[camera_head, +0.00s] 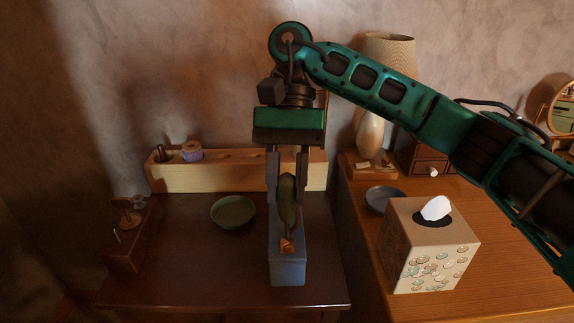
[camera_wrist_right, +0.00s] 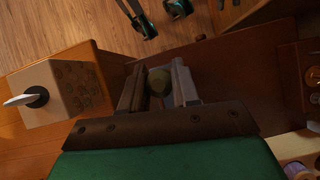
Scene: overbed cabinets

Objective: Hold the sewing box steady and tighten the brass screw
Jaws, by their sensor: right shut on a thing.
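My right gripper (camera_head: 287,207) points straight down in the head view. Its two fingers are shut on an olive-green, rounded handle (camera_head: 287,193), which stands roughly upright. The handle also shows between the fingers in the right wrist view (camera_wrist_right: 159,80). Below it is a blue-grey box (camera_head: 288,270), likely the sewing box, on the dark brown cabinet top. A small orange-brass piece (camera_head: 286,245) shows at the box's upper front edge. I cannot tell whether it is the screw, or whether the tool's tip touches it. My left gripper is not in the head view.
A green bowl (camera_head: 233,211) sits left of the box. A wooden shelf unit (camera_head: 222,178) with a spool (camera_head: 191,151) stands behind. A tissue box (camera_head: 420,262), a grey dish (camera_head: 383,199) and a lamp (camera_head: 370,135) stand on the right cabinet.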

